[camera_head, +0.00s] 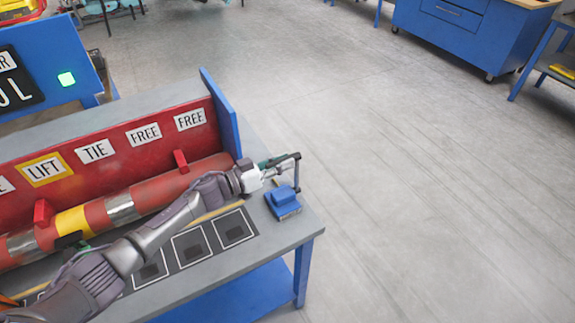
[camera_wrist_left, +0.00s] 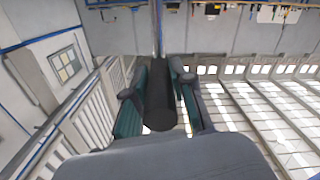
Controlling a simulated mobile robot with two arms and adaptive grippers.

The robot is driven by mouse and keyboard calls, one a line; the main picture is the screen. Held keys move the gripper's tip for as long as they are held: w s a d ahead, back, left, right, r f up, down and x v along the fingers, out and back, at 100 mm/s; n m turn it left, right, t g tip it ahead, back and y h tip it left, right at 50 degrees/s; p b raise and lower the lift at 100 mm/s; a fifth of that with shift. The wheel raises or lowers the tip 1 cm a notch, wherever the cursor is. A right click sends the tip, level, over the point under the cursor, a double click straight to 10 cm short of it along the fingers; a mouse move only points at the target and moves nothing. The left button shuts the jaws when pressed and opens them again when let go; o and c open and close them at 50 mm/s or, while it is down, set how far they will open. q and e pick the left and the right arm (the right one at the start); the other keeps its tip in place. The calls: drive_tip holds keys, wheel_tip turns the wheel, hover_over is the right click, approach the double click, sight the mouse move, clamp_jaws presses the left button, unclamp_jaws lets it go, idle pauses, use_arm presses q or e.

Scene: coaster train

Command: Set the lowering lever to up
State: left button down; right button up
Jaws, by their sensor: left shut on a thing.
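The lowering lever appears as a dark handle (camera_head: 297,172) rising from a blue block (camera_head: 284,203) at the right end of the workbench. It stands roughly upright in the head view. My left gripper (camera_head: 283,166) is shut on the handle near its top. In the left wrist view, a thick black cylinder (camera_wrist_left: 159,105) lies between the green-padded fingers of my left gripper (camera_wrist_left: 160,92). The fingers hide part of the handle. My right gripper is not clearly seen in either view.
A red panel (camera_head: 110,152) with LIFT, TIE and FREE labels stands behind a red, yellow and silver tube (camera_head: 165,188). A blue end plate (camera_head: 222,115) rises close to my left wrist. Dark framed squares (camera_head: 233,228) line the bench front. The floor to the right is clear.

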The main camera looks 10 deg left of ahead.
use_arm(q)
drive_tip(key=shift+w+a+f+n, duration=0.1)
drive_tip(key=shift+w+a+n, duration=0.6)
drive_tip(key=shift+w+n, duration=0.2)
drive_tip(key=c, duration=1)
unclamp_jaws()
drive_tip(key=v, duration=1.2)
